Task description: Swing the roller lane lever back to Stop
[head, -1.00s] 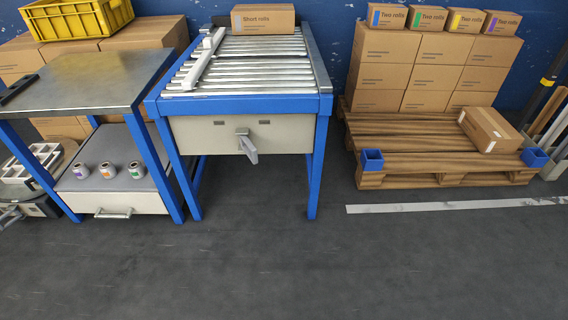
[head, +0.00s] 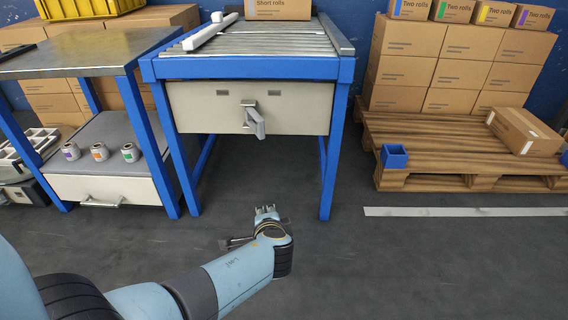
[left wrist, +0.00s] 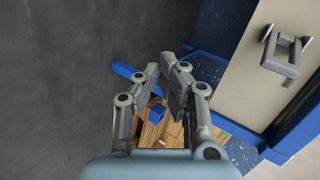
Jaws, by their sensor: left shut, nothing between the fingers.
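The roller lane (head: 262,66) has a blue frame and a pale front panel. Its grey lever (head: 256,122) hangs from the middle of that panel, slanting down and slightly right from its pivot. Two small dark labels sit above it, too small to read. My left gripper (head: 266,209) is below and in front of the panel, apart from the lever. A grey handle, seemingly the lever (left wrist: 282,54), shows on the pale panel at upper right there. My right gripper is not in view.
A metal-topped table (head: 85,52) with blue legs stands left, with small rolls on its lower shelf. A wooden pallet (head: 440,135) with cartons stands right. A carton (head: 278,8) lies on the rollers. The floor before the lane is open.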

